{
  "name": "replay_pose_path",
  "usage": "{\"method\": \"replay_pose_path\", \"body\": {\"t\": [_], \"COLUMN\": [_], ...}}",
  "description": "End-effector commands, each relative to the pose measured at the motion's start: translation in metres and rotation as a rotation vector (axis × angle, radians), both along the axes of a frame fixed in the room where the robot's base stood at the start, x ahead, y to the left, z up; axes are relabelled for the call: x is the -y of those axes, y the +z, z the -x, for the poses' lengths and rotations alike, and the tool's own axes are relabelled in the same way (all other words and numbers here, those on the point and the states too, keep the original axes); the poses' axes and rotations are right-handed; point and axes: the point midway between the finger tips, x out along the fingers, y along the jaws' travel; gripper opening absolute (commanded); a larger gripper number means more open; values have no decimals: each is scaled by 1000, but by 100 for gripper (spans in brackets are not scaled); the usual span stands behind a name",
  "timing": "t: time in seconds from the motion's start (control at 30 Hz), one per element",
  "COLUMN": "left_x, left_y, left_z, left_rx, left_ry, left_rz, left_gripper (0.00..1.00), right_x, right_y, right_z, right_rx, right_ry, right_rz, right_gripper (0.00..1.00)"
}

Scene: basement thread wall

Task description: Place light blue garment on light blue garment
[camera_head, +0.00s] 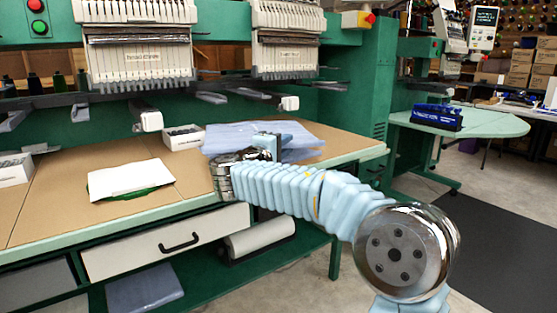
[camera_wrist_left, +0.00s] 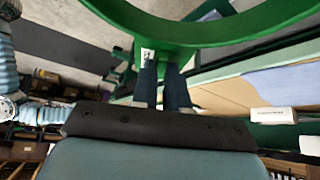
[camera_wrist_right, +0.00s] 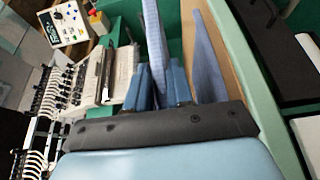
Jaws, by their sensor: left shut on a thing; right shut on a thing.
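My right gripper (camera_head: 268,145) is over the worktable, shut on a light blue garment (camera_wrist_right: 154,45). In the right wrist view its fingers (camera_wrist_right: 158,85) grip the garment, seen nearly edge-on. Another light blue garment (camera_wrist_right: 207,60) lies along the tabletop, with a gap between the two. In the head view light blue cloth (camera_head: 230,137) shows beside and behind the gripper; which layer is which is hard to tell. My left gripper (camera_wrist_left: 166,70) is outside the head view. In the left wrist view it is shut on a green ring (camera_wrist_left: 240,28).
A white cloth over a green hoop (camera_head: 130,182) lies on the left of the worktable (camera_head: 50,215). Embroidery heads (camera_head: 135,45) hang above. A bluish folded cloth (camera_head: 145,290) is on the lower shelf.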

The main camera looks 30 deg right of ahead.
Motion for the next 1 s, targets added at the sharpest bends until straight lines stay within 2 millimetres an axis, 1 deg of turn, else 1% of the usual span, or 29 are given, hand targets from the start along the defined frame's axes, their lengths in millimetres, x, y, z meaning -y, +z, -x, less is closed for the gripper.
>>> {"method": "replay_pose_path", "body": {"t": [0.03, 0.23, 0.43, 0.67, 0.77, 0.8, 0.83, 1.0], "left_x": [0, 0, 0, 0, 0, 0, 0, 0], "left_y": [-2, -4, -6, -6, -9, -8, -8, -8], "left_z": [0, 0, 0, 0, 0, 0, 0, 0], "left_rx": [0, 0, 0, 0, 0, 0, 0, 0], "left_ry": [0, 0, 0, 0, 0, 0, 0, 0], "left_rz": [0, 0, 0, 0, 0, 0, 0, 0], "left_gripper": [0, 0, 0, 0, 0, 0, 0, 0], "right_x": [0, 0, 0, 0, 0, 0, 0, 0], "right_y": [-9, -29, -57, -58, -61, -60, -59, -59], "right_z": [0, 0, 0, 0, 0, 0, 0, 0], "right_rx": [-1, 0, 0, 4, 4, 2, 2, 1], "right_ry": [0, 1, 1, 1, 1, 1, 1, 1], "right_rz": [2, 1, 1, 0, 0, 0, 0, 0], "right_gripper": [0, 0, 0, 0, 0, 28, 32, 32]}}
